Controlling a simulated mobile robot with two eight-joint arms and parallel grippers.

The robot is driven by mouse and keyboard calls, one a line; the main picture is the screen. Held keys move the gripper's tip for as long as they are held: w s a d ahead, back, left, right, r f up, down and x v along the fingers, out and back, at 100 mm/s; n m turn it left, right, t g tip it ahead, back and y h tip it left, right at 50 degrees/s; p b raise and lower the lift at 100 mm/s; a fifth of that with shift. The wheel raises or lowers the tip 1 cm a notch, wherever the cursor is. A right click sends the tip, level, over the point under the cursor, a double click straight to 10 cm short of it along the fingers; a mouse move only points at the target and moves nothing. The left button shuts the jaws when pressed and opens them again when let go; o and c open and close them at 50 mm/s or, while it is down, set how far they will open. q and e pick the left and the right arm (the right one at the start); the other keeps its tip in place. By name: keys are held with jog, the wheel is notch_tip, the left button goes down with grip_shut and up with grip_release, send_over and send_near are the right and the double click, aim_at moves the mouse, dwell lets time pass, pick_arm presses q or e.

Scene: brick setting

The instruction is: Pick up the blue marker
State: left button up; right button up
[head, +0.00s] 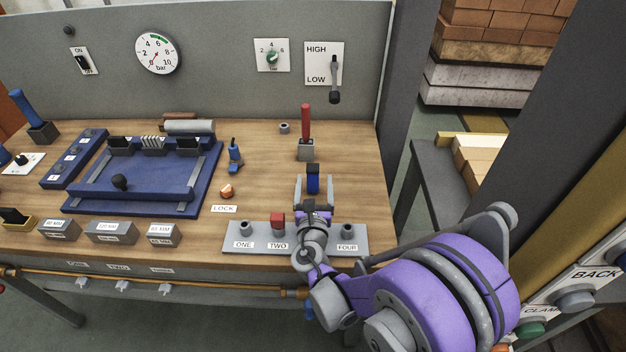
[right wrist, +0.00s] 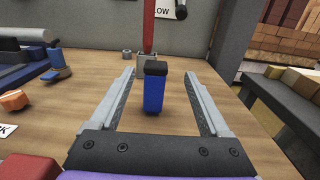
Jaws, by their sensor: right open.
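The blue marker (head: 313,181) is a short blue block with a black top, standing upright behind the labelled grey strip. It also shows in the right wrist view (right wrist: 154,93), near the middle. My right gripper (head: 313,184) is open, with one finger on each side of the marker. In the right wrist view a gap shows between the marker and each finger, so neither seems to touch it. My left gripper is not in view.
A red-handled lever (head: 306,123) stands just behind the marker. The grey strip (head: 262,242) with a red block (head: 278,221) lies in front. A small blue object (head: 235,157), an orange knob (head: 227,191) and a blue fixture (head: 195,180) are to the left. Bare wood lies right of the marker.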

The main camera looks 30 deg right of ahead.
aim_at(313, 172)
jog(key=x, duration=0.6)
jog(key=shift+w+a+f+p, duration=0.15)
jog(key=shift+w+p, duration=0.1)
jog(key=shift+p, duration=0.15)
jog(key=shift+c, duration=0.2)
grip_shut()
